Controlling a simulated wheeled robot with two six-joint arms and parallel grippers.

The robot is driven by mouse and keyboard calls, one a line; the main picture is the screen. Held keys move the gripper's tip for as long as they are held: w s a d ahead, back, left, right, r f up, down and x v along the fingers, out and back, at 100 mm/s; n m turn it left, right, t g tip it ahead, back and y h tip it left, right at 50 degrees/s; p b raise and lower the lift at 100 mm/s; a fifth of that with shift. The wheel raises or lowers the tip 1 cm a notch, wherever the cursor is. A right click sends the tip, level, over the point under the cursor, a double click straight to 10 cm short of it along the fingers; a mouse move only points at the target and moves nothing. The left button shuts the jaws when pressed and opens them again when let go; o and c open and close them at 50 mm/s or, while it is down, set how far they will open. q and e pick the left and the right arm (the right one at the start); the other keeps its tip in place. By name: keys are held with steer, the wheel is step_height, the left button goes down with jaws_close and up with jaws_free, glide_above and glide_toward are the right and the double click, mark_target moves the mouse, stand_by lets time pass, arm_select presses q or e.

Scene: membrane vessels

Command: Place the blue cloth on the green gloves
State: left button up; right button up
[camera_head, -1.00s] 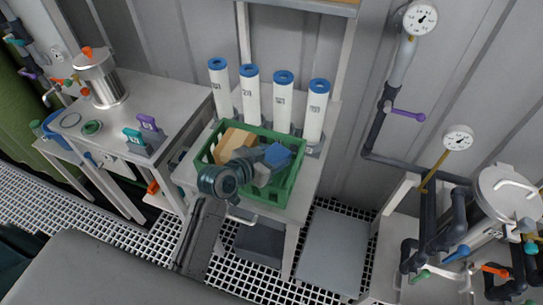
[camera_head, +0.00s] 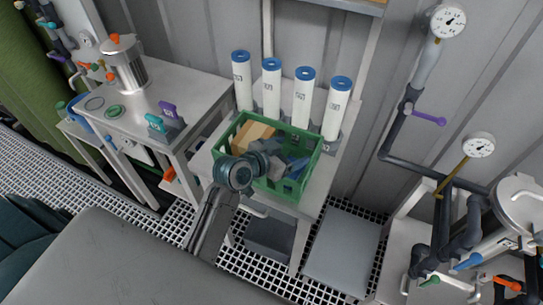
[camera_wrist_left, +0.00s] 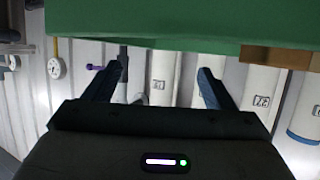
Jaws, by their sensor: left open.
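The blue cloth (camera_head: 297,166) lies inside the green crate (camera_head: 291,189), toward its right side and partly hidden by my gripper. My left gripper (camera_head: 277,165) is open over the crate, just left of the blue cloth. In the left wrist view, the two fingers (camera_wrist_left: 157,88) are spread with nothing between them, and a green surface fills the top. I cannot make out the green gloves; the gripper and crate walls hide part of the crate's contents. My right gripper is not in view.
A tan block (camera_head: 252,134) is in the crate's back left. Several white cylinders with blue caps (camera_head: 303,97) stand close behind the crate. A side table (camera_head: 185,93) with a metal pot (camera_head: 127,66) is left. Pipes and gauges (camera_head: 448,21) are right.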

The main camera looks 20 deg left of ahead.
arm_select(q)
steer(key=b+v, duration=0.2)
steer(key=v, duration=1)
